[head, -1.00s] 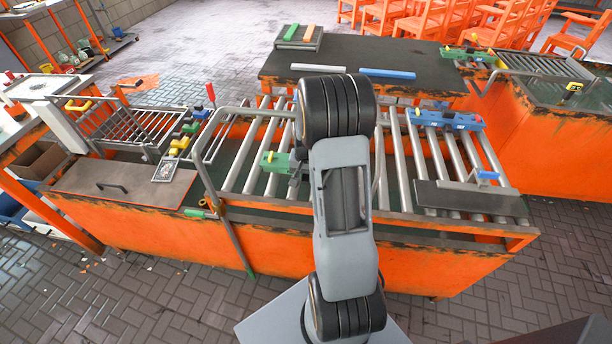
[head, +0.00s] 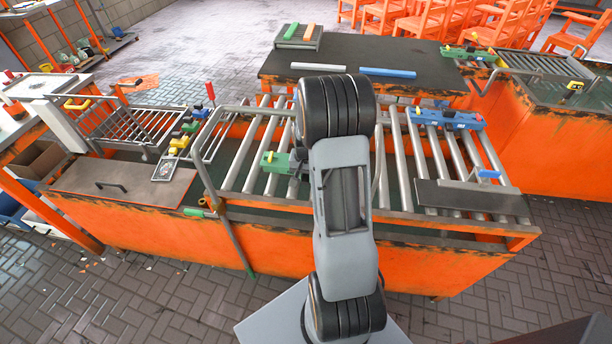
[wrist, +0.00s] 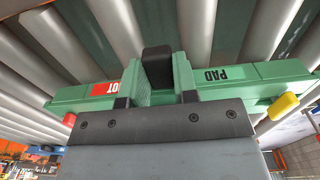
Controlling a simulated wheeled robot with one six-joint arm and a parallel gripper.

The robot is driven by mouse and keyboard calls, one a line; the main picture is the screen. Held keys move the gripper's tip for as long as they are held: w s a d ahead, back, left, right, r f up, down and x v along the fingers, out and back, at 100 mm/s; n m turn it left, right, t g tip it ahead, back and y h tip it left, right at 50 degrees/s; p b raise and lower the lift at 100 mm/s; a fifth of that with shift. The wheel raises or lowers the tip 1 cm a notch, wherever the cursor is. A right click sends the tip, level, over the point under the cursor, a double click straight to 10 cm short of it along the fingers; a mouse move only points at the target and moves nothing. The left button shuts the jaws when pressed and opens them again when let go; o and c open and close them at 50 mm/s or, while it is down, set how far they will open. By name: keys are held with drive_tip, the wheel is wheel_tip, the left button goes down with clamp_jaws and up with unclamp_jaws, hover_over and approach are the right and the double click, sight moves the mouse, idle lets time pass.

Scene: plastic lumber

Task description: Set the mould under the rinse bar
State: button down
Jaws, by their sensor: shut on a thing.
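The mould is a long green bar (wrist: 255,85) in the wrist view, with a red label at its left, a "PAD" label at its right and a yellow knob near its right end. My gripper (wrist: 156,92) is shut on its middle. In the head view the mould (head: 273,160) shows left of my arm, over the rollers; its right part is hidden behind my arm. I cannot tell whether it touches the rollers. A grey bent pipe (head: 205,170), perhaps the rinse bar, arches over the table left of the mould.
A blue mould (head: 447,118) lies on the rollers at right, with a dark plate (head: 470,197) nearer. Left are a wire rack (head: 135,125), coloured blocks (head: 180,141) and a grey lid (head: 122,186). A dark table (head: 355,60) stands behind. Some rollers left of the mould are bare.

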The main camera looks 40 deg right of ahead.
drive_tip(key=shift+f, duration=0.1)
idle(0.5)
drive_tip(key=shift+c, duration=2.1)
unclamp_jaws()
drive_tip(key=shift+r+p, duration=2.35)
drive_tip(key=shift+r, duration=1.15)
drive_tip(key=shift+s, duration=0.1)
